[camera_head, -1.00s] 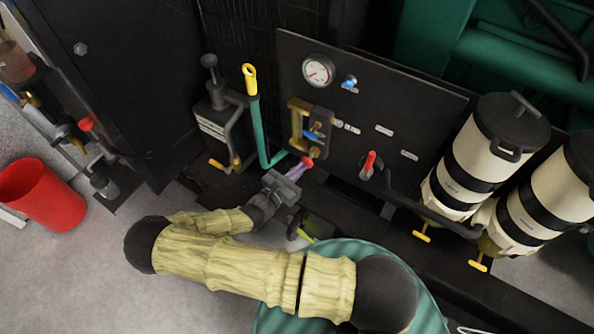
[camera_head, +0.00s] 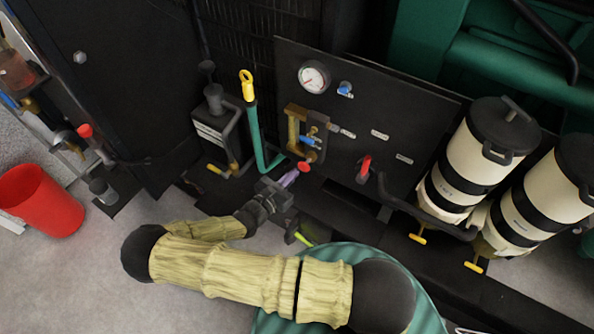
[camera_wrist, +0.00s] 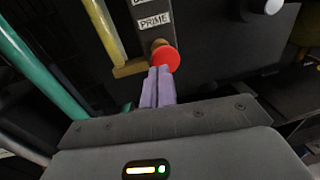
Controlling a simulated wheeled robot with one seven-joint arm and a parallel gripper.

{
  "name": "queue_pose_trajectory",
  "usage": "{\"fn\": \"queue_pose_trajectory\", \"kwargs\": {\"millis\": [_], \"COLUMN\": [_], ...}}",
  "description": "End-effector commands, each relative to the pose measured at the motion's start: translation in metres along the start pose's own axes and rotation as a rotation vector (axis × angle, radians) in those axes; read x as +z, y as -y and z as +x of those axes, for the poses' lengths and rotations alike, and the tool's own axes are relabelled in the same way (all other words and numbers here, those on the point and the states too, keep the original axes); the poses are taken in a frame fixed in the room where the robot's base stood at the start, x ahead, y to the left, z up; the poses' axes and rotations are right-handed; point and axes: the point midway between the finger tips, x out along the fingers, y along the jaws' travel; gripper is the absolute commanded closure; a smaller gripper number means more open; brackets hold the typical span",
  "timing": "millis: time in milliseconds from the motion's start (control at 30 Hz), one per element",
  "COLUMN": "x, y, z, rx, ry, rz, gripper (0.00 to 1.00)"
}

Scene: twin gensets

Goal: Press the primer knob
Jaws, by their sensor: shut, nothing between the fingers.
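The primer knob is a red round knob (camera_wrist: 165,59) on a brass stem, just below a white PRIME label (camera_wrist: 155,21) in the wrist view. In the head view the red knob (camera_head: 304,166) sits at the bottom of the brass-and-blue valve block on the black panel. My gripper (camera_head: 290,178) is shut and empty, its purple fingers pointing at the knob. In the wrist view the fingertips (camera_wrist: 158,72) overlap the knob's lower left edge. I cannot tell whether they touch it.
A teal pipe with a yellow top (camera_head: 254,120) stands left of the knob. A red-handled lever (camera_head: 364,168) is to the right on the panel (camera_head: 420,120). Two cream-and-black canisters (camera_head: 470,165) stand further right. A red bucket (camera_head: 40,202) is on the floor at far left.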

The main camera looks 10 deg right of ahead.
Motion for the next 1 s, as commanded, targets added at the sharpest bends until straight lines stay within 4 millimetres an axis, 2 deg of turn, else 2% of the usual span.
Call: {"fn": "queue_pose_trajectory", "kwargs": {"millis": [300,500,633,1000], "x": [-0.003,-0.002,-0.001,-0.001], "y": [0.0,0.001,0.001,0.0], "z": [-0.063,-0.092,-0.1,-0.101], "rx": [-0.005,-0.007,-0.005,-0.002], "ry": [-0.004,-0.003,-0.002,-0.002], "rz": [0.002,0.0,-0.001,-0.001], "gripper": [1.0,1.0,1.0,1.0]}}
